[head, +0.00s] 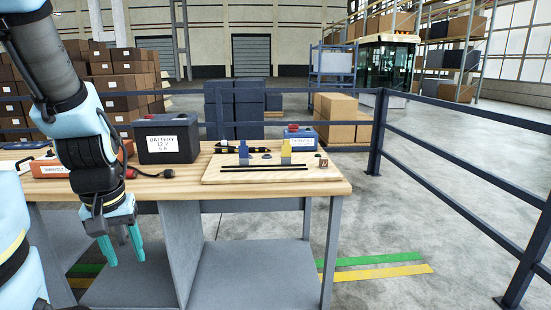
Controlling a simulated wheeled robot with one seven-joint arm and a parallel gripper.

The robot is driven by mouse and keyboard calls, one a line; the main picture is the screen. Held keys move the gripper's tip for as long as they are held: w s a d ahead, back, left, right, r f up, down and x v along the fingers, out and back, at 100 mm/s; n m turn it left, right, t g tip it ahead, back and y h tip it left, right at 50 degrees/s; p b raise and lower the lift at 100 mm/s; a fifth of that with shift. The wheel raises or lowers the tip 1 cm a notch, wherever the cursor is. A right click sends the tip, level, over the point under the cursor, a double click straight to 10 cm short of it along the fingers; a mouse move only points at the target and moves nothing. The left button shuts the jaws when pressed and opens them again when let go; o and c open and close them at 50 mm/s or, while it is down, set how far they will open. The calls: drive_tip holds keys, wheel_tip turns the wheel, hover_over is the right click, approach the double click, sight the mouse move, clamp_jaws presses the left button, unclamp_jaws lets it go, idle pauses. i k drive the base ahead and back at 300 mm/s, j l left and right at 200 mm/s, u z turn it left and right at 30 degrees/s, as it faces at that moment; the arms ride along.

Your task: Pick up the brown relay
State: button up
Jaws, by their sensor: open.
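The brown relay (323,163) looks like a small brown block with a pale marking. It appears to stand at the right end of a light wooden board (265,179) on the workbench. My gripper (126,258) hangs at the left, pointing down, below the tabletop's level in the picture and apparently in front of the bench. Its light teal fingers are apart with nothing between them. It is well to the left of the relay and touches nothing that I can see.
A blue block (243,154) and a yellow block (286,151) stand on the board. A dark railing (450,121) runs along the right.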

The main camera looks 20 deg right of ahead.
sight(323, 161)
drive_tip(key=l+u, duration=0.3)
drive_tip(key=k+l+u, duration=0.1)
drive_tip(key=l+u, duration=0.15)
drive_tip(key=l, duration=0.2)
drive_tip(key=k+l+u, duration=0.1)
drive_tip(key=l+u, duration=0.2)
drive_tip(key=k+l+u, duration=0.15)
drive_tip(key=l+u, duration=0.15)
drive_tip(key=l, duration=0.15)
drive_tip(key=k+l, duration=0.2)
drive_tip(key=l, duration=0.2)
drive_tip(key=k+l, duration=0.15)
drive_tip(key=l, duration=0.25)
drive_tip(key=k+l+u, duration=0.1)
drive_tip(key=l, duration=0.3)
drive_tip(key=k+l, duration=0.3)
drive_tip(key=k+l+u, duration=0.1)
drive_tip(key=l, duration=0.35)
drive_tip(key=k, duration=0.1)
